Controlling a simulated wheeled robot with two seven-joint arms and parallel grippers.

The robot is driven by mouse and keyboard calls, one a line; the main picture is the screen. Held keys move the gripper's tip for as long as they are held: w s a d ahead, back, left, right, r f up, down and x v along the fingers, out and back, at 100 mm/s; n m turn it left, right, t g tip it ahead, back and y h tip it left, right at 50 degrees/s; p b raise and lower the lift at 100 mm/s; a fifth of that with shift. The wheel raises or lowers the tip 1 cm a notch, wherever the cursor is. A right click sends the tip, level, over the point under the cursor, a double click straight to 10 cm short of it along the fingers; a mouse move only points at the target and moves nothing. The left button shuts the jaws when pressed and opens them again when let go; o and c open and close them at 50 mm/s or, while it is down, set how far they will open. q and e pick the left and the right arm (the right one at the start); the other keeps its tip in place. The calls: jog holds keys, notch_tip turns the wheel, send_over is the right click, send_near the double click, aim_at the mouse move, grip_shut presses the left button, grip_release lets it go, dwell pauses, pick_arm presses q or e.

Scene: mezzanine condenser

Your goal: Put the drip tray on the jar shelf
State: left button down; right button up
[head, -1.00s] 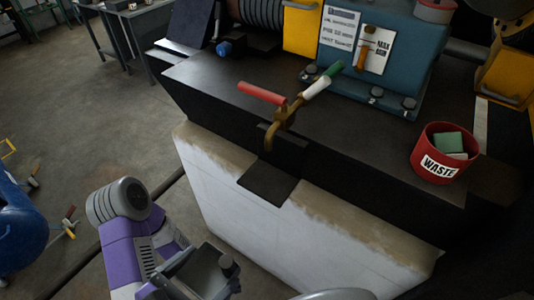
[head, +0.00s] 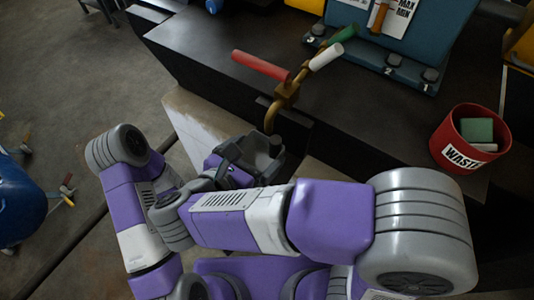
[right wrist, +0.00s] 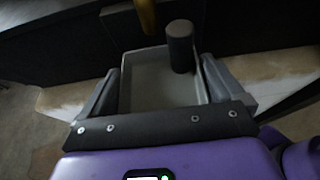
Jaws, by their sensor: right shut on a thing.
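The drip tray (head: 266,162) is a shallow grey tray with a dark upright cylinder at one corner. It also shows in the right wrist view (right wrist: 150,88), between the two fingers. My right gripper (right wrist: 160,92) is shut on it and holds it below the brass spout (head: 272,118). In the head view my right gripper (head: 240,160) is partly covered by my own arm. The dark jar shelf under the spout is hidden now behind the tray and gripper; I cannot tell whether they touch. My left arm shows at the left, but its gripper is not in view.
The spout carries a red handle (head: 262,66) and a white-and-green one (head: 326,57). A red waste bin (head: 448,142) stands on the dark bench top (head: 385,115) at the right. A blue tank (head: 400,30) stands behind. The bench top between is largely clear.

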aim_at(265, 147)
jog(key=w+d, duration=0.2)
jog(key=w, duration=0.1)
jog(key=shift+w+d, duration=0.1)
jog(key=shift+d, duration=0.1)
jog(key=shift+w+f, duration=0.1)
jog(key=shift+f, duration=1.05)
notch_tip(265, 147, down, 4)
jog(key=shift+b, duration=0.7)
jog(key=shift+w+d+f, duration=0.1)
jog(key=shift+w+f, duration=0.05)
jog(key=shift+f, duration=0.2)
